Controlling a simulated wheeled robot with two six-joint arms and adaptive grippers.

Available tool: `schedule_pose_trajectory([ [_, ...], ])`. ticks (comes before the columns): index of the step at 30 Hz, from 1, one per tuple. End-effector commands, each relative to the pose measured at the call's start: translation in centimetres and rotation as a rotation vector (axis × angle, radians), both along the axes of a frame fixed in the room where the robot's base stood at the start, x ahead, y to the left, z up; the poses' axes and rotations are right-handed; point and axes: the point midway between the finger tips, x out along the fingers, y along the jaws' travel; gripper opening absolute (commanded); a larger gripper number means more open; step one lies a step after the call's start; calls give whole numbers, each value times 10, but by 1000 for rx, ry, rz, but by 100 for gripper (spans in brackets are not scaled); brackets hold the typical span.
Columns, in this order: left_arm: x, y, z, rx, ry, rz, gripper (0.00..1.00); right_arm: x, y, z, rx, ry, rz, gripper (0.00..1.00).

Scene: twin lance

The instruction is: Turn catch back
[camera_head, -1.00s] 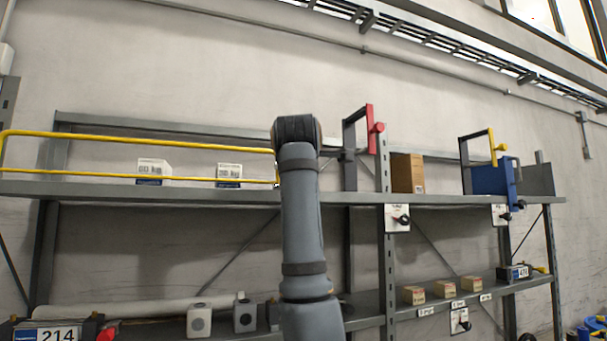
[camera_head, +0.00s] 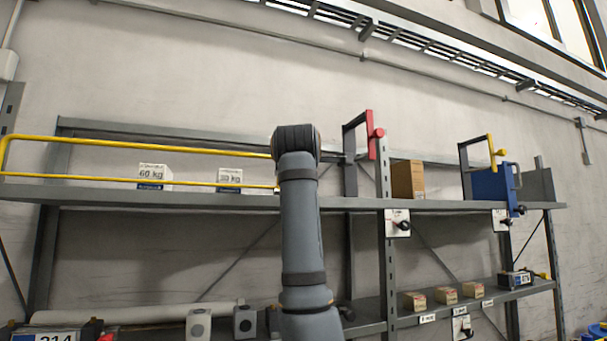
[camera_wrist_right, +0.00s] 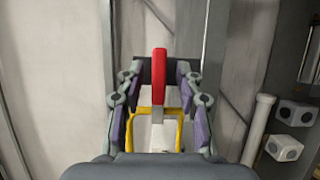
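In the right wrist view, a red upright handle (camera_wrist_right: 160,65), which may be the catch, stands between the fingers of my right gripper (camera_wrist_right: 158,85). The fingers are spread, with a gap on each side of the handle. A grey stem shows below the handle, and a yellow loop (camera_wrist_right: 172,118) lies behind it. In the head view, an arm of mine (camera_head: 302,220) rises in the middle and hides its gripper and whatever is behind it. A yellow rail (camera_head: 140,142) ends beside this arm. My left gripper is not in view.
A grey shelf (camera_head: 230,201) carries two white boxes, a brown box (camera_head: 407,180) and a blue bin (camera_head: 490,184). Red (camera_head: 370,135) and yellow (camera_head: 491,150) handled frames stand above it. Black knobs sit on white plates (camera_head: 391,229). Lower shelf boxes (camera_head: 446,295) stand right.

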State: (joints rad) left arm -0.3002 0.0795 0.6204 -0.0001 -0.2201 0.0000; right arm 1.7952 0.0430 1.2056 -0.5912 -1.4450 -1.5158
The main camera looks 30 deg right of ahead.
Motion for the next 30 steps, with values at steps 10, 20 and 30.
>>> schedule_pose_trajectory([
  [10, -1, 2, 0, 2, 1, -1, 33, -13, 10, 2, -1, -6, 1, 36],
  [20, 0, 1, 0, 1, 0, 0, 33, -75, 56, 0, 1, -6, 3, 36],
  [30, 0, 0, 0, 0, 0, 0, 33, -98, 71, -1, 0, 0, 0, 36],
])
